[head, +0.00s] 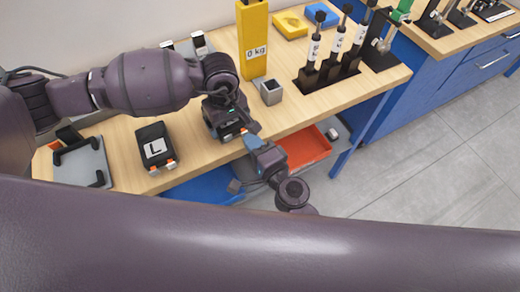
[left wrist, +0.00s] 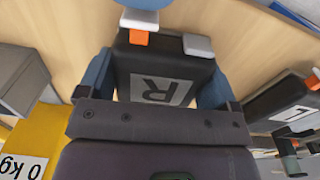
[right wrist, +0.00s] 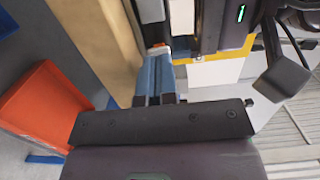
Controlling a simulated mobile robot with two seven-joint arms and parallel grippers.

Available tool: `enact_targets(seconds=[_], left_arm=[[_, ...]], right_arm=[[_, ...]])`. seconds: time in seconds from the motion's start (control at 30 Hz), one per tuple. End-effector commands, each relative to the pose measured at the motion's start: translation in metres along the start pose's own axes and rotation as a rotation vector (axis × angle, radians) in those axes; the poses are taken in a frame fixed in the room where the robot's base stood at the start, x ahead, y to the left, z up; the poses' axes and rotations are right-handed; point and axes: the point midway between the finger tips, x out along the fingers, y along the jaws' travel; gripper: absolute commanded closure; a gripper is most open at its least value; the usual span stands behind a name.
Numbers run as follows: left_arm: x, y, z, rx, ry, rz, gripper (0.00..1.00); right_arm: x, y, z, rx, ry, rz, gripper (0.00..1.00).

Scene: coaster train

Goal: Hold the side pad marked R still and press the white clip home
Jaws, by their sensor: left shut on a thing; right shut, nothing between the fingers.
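The black side pad marked R (left wrist: 165,62) lies between the two blue fingers of my left gripper (left wrist: 158,78), which is shut on it at the table's front edge. In the head view my left arm mostly hides it. The white clip (left wrist: 139,18) sits at the pad's front edge, with an orange part beneath it. A second, pale clip (left wrist: 198,45) lies beside it on the pad. My right gripper (head: 250,139) is shut and empty, its blue tips (right wrist: 154,70) at the pad's front edge. In the left wrist view they appear right at the white clip; contact is unclear.
The black pad marked L (head: 154,143) stands to the left on the table. A yellow 0 kg block (head: 254,45) and a grey open box (head: 271,92) stand behind my grippers. A red-orange tray (head: 308,146) and a blue tray (head: 205,188) are below the table edge.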

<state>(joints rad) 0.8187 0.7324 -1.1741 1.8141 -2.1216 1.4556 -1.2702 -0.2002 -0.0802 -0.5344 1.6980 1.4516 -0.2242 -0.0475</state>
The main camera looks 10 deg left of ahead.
Motion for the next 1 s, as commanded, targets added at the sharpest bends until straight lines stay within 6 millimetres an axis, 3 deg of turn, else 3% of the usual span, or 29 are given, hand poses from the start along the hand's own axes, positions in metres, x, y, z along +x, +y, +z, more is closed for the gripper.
enact_targets(seconds=[0.47, 0.8, 1.0], left_arm=[[-0.001, 0.0, 0.0, 0.0, 0.0, 0.001, 0.49], [-0.001, 0.001, 0.002, 0.003, -0.003, 0.002, 0.49], [0.0, 0.001, 0.005, 0.008, -0.01, 0.002, 0.5]], right_arm=[[0.005, 0.0, 0.0, -0.001, 0.0, 0.0, 1.0], [0.031, -0.001, 0.0, -0.001, 0.0, -0.002, 1.0], [0.031, -0.001, 0.0, 0.0, 0.001, -0.003, 1.0]])
